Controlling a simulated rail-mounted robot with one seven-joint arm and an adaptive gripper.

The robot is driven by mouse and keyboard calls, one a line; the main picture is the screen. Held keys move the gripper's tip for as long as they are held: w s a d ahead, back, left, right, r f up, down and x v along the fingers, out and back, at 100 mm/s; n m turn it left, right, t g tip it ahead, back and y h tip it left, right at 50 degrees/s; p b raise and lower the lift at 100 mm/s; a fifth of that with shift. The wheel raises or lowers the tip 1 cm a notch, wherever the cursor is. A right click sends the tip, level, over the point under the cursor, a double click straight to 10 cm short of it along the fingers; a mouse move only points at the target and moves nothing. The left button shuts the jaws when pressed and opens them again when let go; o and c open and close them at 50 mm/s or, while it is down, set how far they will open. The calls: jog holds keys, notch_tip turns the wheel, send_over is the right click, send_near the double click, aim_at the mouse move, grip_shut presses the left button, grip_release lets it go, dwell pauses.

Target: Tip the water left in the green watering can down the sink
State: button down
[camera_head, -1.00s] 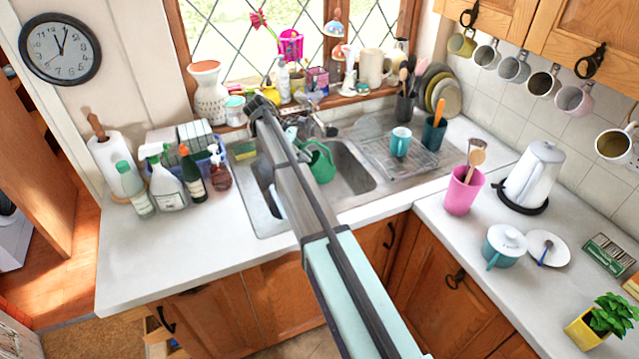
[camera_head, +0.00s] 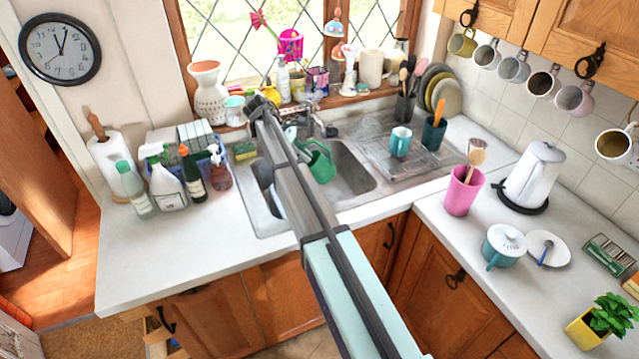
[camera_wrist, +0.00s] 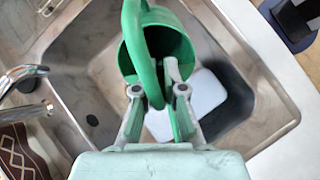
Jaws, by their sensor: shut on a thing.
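The green watering can (camera_head: 321,166) is over the sink (camera_head: 352,176) in the head view, largely behind my arm. In the wrist view the can (camera_wrist: 176,47) is held over the basin, its open mouth facing the camera and its handle arching across it. My gripper (camera_wrist: 158,97) is shut on the can at its handle. The inside of the can looks dark, and I cannot tell whether water is in it. No stream of water shows. The sink basin (camera_wrist: 262,92) lies beneath, with a white object (camera_wrist: 203,94) in it.
The tap (camera_head: 322,127) stands at the sink's back edge and shows at the left in the wrist view (camera_wrist: 22,75). Bottles (camera_head: 165,185) stand left of the sink. A teal mug (camera_head: 400,141) is on the drainer at the right. The front counter (camera_head: 180,245) is clear.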

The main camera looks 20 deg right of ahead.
jog(key=shift+w+a+r+h, duration=0.15)
jog(key=shift+a+r+h, duration=0.2)
jog(key=shift+r+h, duration=0.05)
dwell(2.0)
dwell(1.9)
jog(key=shift+s+d+f+y+b, duration=0.35)
jog(key=shift+d+f+y, duration=0.25)
jog(key=shift+f, duration=0.15)
jog(key=shift+s+d+f+t+y+b, duration=0.1)
jog(key=shift+d+f+t+y+b, duration=0.05)
jog(key=shift+d+f+t+y, duration=0.3)
jog(key=shift+s+d+f+t+y+b, duration=0.15)
jog(key=shift+d+f+y, duration=0.1)
jog(key=shift+f+y, duration=0.3)
jog(key=shift+w+r+p, duration=0.1)
jog(key=shift+r+p, duration=0.65)
jog(key=shift+r, duration=2.3)
jog(key=shift+f, duration=0.1)
